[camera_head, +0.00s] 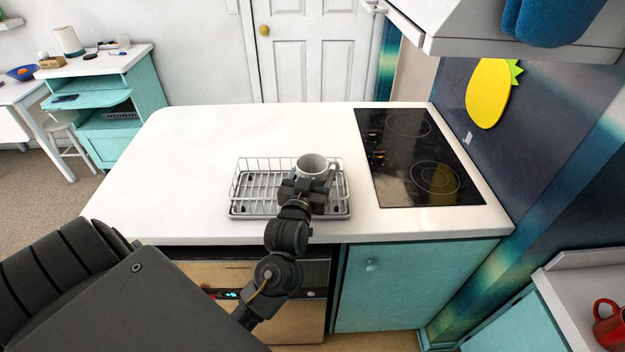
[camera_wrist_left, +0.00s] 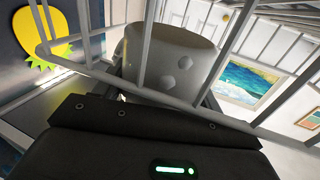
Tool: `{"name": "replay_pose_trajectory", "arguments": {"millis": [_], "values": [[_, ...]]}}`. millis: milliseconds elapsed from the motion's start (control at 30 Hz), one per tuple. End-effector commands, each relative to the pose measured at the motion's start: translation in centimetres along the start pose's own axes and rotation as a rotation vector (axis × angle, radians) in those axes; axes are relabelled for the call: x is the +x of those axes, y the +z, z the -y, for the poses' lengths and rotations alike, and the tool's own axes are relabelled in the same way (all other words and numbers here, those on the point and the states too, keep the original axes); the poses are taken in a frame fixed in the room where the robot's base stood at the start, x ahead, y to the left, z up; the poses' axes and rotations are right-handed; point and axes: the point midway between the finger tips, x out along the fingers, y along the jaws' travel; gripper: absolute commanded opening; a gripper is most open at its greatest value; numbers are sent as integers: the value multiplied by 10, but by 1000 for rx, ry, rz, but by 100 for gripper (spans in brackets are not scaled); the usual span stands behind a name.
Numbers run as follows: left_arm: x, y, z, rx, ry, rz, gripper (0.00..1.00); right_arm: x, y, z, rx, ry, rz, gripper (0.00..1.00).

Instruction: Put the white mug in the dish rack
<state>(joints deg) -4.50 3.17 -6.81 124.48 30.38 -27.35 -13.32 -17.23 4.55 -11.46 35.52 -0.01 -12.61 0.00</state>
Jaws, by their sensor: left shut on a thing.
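The white mug (camera_head: 313,164) is at the right part of the dish rack, with its opening facing up in the head view. The dish rack (camera_head: 262,207) is a wire rack on a grey tray, standing on the white counter. My left gripper (camera_head: 307,184) is shut on the mug from the near side. In the left wrist view the mug (camera_wrist_left: 170,60) shows close in front of my gripper (camera_wrist_left: 160,92), with bars of the rack (camera_wrist_left: 152,40) around it. Whether the mug's base touches the rack floor is hidden. My right gripper is not in view.
A black cooktop (camera_head: 415,160) lies on the counter right of the rack. The counter (camera_head: 190,150) is clear to the left. A range hood (camera_head: 470,30) hangs above at the upper right. A red mug (camera_head: 609,328) stands on a separate surface at the lower right.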

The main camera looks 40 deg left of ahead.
Motion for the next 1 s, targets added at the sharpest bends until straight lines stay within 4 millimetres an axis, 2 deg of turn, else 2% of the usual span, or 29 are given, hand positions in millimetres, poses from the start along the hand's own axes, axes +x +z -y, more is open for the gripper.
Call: {"name": "replay_pose_trajectory", "arguments": {"millis": [133, 600, 633, 700, 800, 1000], "values": [[0, -1, 0, 0, 0, -2, 38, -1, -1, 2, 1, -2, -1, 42], [0, 14, 0, 1, 0, 5, 38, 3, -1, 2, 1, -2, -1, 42], [0, 15, 0, 2, 0, 8, 71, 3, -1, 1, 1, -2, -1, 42], [0, 16, 0, 3, 0, 11, 80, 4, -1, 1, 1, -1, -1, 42], [-1, 17, 0, 3, 0, 13, 91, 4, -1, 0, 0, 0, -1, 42], [-1, 18, 0, 2, 0, 16, 91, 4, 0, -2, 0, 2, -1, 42]]}}
